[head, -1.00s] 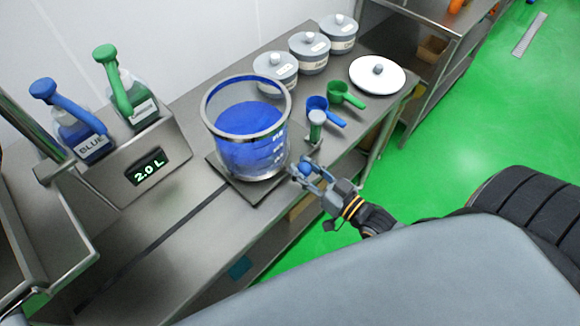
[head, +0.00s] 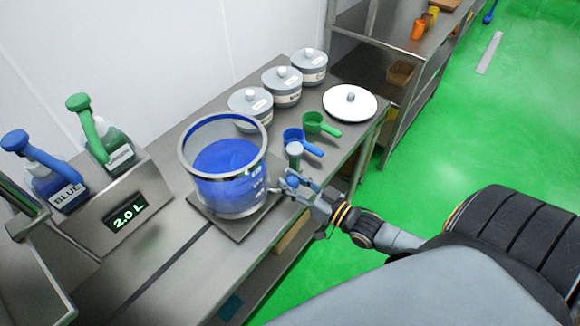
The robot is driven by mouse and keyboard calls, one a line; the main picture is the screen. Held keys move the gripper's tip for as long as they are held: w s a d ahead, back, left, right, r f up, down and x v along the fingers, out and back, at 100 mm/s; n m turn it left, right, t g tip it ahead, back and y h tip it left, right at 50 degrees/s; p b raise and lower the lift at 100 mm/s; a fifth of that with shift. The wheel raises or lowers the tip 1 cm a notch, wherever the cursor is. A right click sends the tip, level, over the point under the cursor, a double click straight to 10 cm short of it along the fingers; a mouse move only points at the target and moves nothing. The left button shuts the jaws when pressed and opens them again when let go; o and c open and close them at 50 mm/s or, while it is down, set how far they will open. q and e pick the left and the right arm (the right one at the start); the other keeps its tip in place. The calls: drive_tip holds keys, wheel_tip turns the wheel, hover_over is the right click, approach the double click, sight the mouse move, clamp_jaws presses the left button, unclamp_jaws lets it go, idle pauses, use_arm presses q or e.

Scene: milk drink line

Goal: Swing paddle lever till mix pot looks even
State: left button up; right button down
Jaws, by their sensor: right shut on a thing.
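The mix pot (head: 229,193) is a clear vessel with a metal rim, standing upright on a dark square base on the steel counter. The liquid inside it (head: 228,158) is blue and looks a single shade from here. The fingers cover much of the lever, and the paddle inside the pot cannot be made out. My left gripper is out of view.
Lidded jars (head: 250,110) and a white lid (head: 349,103) stand farther back.

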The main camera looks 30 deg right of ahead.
drive_tip(key=shift+d, duration=0.2)
drive_tip(key=c, duration=0.9)
unclamp_jaws()
drive_tip(key=shift+d, duration=0.15)
drive_tip(key=shift+s, duration=0.1)
drive_tip(key=shift+s+f, duration=0.1)
drive_tip(key=shift+s, duration=0.35)
drive_tip(key=v, duration=1.1)
drive_tip(key=shift+d, duration=0.2)
drive_tip(key=shift+c, duration=0.3)
